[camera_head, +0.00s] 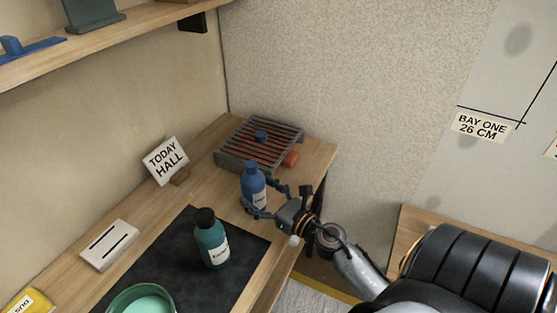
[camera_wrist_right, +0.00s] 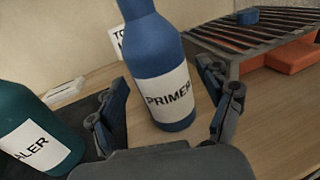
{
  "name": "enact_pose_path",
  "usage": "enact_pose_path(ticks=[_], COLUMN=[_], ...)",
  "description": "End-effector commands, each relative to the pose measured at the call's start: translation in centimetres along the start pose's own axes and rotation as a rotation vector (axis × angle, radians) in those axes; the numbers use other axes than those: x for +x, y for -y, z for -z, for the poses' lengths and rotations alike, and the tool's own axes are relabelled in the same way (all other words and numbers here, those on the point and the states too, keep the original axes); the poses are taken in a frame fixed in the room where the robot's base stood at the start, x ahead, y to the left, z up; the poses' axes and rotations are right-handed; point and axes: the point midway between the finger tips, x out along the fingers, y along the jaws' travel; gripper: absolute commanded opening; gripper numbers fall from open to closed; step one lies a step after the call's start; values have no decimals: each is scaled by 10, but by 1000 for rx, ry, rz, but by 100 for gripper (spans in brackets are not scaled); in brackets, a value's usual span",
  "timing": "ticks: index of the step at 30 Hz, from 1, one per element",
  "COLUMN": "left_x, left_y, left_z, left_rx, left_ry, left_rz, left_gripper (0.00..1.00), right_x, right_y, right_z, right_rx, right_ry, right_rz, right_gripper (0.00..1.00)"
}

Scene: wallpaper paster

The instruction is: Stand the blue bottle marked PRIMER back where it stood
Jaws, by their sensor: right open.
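The blue bottle marked PRIMER (camera_head: 254,184) stands on the wooden bench, just right of the black mat, and its label reads clearly in the right wrist view (camera_wrist_right: 165,75). My right gripper (camera_head: 264,204) is open, with one finger on each side of the bottle low down. In the right wrist view both fingers (camera_wrist_right: 168,108) stand apart from the bottle, with small gaps showing. The bottle looks upright on the bench. My left gripper is not in view.
A green bottle with a black cap (camera_head: 211,240) stands on the black mat (camera_head: 180,246). A TODAY HALL sign (camera_head: 166,160), white slotted block (camera_head: 109,245) and green tub (camera_head: 142,301) are left.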

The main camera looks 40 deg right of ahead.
Motion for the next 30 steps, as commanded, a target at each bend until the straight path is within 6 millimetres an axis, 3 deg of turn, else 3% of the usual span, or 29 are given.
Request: enact_pose_path(ticks=[6,12,18,30], left_x=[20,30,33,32], left_y=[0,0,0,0], left_z=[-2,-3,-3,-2], left_rx=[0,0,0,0], left_ry=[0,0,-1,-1], left_rz=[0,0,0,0], left_gripper=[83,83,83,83], right_x=[-50,-82,-93,-93], right_y=[0,0,0,0], right_z=[6,4,1,0], right_rx=[1,0,0,-1], right_ry=[-3,-1,0,0], right_rz=[1,2,0,0], right_gripper=[79,79,79,79])
